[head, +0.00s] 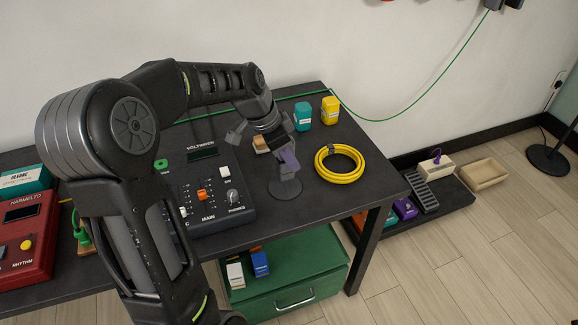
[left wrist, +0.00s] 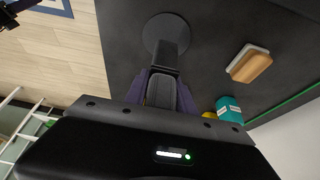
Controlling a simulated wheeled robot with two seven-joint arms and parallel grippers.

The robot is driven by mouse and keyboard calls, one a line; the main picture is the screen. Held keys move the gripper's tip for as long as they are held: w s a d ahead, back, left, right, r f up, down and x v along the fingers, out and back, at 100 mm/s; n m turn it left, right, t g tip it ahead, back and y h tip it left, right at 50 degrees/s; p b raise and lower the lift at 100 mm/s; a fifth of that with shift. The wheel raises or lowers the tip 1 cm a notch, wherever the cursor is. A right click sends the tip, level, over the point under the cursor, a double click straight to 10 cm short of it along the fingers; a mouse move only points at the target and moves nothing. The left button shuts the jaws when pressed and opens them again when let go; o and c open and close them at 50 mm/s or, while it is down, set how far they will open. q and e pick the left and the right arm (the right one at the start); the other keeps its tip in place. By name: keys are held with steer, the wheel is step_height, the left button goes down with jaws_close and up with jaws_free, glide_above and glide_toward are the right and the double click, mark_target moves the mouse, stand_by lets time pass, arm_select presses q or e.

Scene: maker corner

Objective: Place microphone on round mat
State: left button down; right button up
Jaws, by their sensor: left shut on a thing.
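My left gripper (head: 288,160) has purple finger pads and is shut on a dark grey upright thing that looks like the microphone (head: 287,173). In the left wrist view the microphone (left wrist: 163,88) sits between the two purple pads, its narrow part running down to a dark round disc (left wrist: 166,34). The disc also shows flat on the dark table in the head view (head: 285,190). I cannot tell whether this disc is the round mat or the microphone's own base, nor whether a gap separates them. My right gripper is out of view.
A yellow cable coil (head: 340,163) lies right of the disc. A teal container (head: 302,117), a yellow container (head: 330,110) and a wooden block (left wrist: 249,64) are behind. The Voltwren console (head: 205,190) stands left. The table's front edge is close; a green drawer (head: 300,270) is below.

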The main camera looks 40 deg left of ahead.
arm_select(q)
steer(key=shift+f, duration=1.7)
steer(key=shift+f, duration=0.15)
steer(key=c, duration=1)
jaws_free()
steer(key=shift+c, duration=0.2)
steer(key=shift+r, duration=0.2)
steer(key=v, duration=1.2)
